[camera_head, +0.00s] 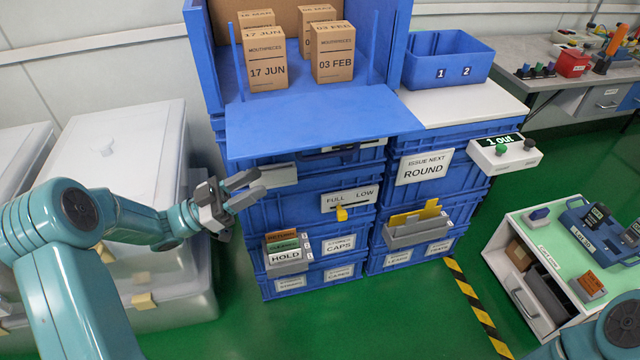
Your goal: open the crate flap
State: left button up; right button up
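The top blue crate (205,55) stands on a stack of blue crates, with its front opening facing me. Its blue flap (310,125) is folded down and lies about level, sticking out from the opening towards me. My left gripper (260,186) is just below and left of the flap's front left corner, in front of the stack. Its fingers are apart with nothing between them, and I see no contact with the flap. My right arm shows only at the bottom right corner; its gripper is out of view.
Several cardboard boxes (265,58) stand inside the crate. A blue bin (447,62) is on a white top at right. A card holder (288,254) marked HOLD and a yellow tab (341,213) stick out below. A side cart (560,250) stands right. White bins (120,150) stand left.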

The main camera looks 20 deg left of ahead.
aim_at(311, 160)
pick_arm(q)
jog(key=shift+m+g+h, duration=0.5)
jog(key=shift+m+g, duration=0.3)
jog(key=x, duration=0.5)
jog(key=s+x, duration=0.1)
jog(key=x, duration=0.9)
jog(key=shift+s+d+r+b, duration=0.2)
jog(key=shift+d+r+b, duration=0.1)
jog(key=shift+r+b, duration=0.1)
pick_arm(e)
jog(key=shift+f, duration=0.8)
